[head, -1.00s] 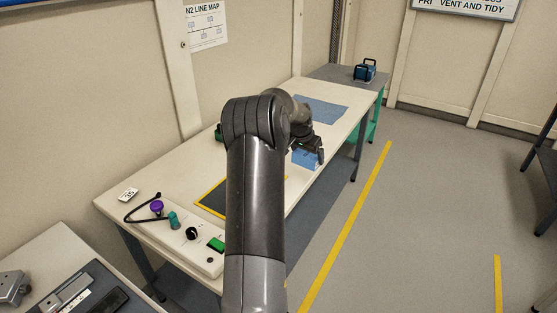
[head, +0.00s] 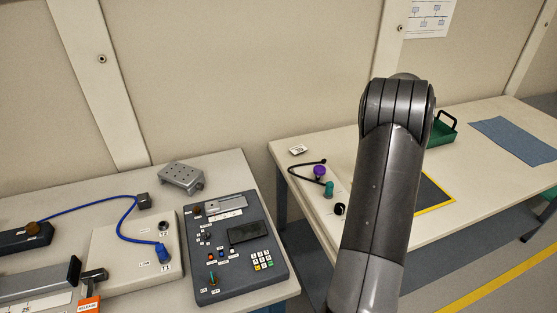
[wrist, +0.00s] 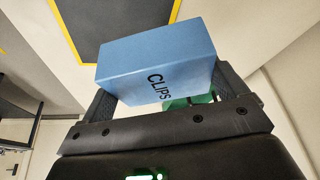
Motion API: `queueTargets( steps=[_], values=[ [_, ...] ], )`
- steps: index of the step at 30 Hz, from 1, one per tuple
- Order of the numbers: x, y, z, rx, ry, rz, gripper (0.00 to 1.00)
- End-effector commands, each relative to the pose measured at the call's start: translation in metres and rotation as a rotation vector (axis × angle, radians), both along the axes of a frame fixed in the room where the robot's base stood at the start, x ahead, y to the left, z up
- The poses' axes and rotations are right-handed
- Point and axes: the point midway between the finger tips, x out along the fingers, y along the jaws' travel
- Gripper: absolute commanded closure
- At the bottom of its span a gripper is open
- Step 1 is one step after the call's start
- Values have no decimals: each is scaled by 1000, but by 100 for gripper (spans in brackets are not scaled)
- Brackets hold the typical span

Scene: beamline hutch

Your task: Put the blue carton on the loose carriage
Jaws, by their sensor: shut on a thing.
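The blue carton (wrist: 155,65), marked CLIPS, is held between the two fingers of my gripper (wrist: 165,88) in the wrist view. My gripper is shut on it. In the head view the gripper and the carton are hidden behind my arm. A grey metal carriage (head: 181,176) with holes in its top lies loose at the back of the left bench, apart from other things.
The left bench bears a dark control panel (head: 237,248), a pale box (head: 135,258) with a blue cable, and a rail (head: 35,283). The right bench holds a green tray (head: 442,132), a blue mat (head: 515,138) and knobs. A gap separates the benches.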

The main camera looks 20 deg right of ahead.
Motion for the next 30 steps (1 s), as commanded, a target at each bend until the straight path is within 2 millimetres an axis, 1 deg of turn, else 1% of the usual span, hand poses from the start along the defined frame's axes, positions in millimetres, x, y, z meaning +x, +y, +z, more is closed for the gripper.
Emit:
queueTargets(
  steps=[1, 2, 3, 5, 6, 8, 9, 11, 12, 14, 15, 17, 18, 20, 21, 22, 23, 24, 26, 27, 29, 30],
  values=[
    [21, 24, 2, 0, -1, 52, 33],
    [32, 37, 3, 1, -1, 80, 33],
    [45, 54, 4, 1, 0, 117, 33],
    [65, 80, 6, 1, 0, 172, 33],
    [77, 99, 7, 2, -1, 208, 33],
    [94, 127, 9, 1, -1, 265, 33],
    [105, 146, 10, 1, -1, 303, 33],
    [120, 176, 12, 2, -1, 358, 33],
    [129, 196, 13, 2, -1, 395, 33],
    [142, 226, 15, 2, -1, 452, 33],
    [150, 247, 16, 1, -1, 489, 33],
    [160, 278, 18, 1, -1, 544, 33],
    [166, 299, 19, 1, -2, 583, 33],
    [173, 331, 21, 1, -1, 639, 33],
    [178, 352, 22, -1, -1, 677, 33],
    [181, 369, 23, 0, -2, 705, 33],
    [183, 385, 24, 0, -2, 733, 33],
    [186, 407, 26, -2, -2, 771, 33],
    [189, 440, 28, -3, -3, 829, 33],
    [189, 462, 29, -3, -3, 867, 33],
    [189, 492, 30, -3, -2, 920, 33],
    [189, 512, 31, -4, -2, 954, 33]
  ],
)
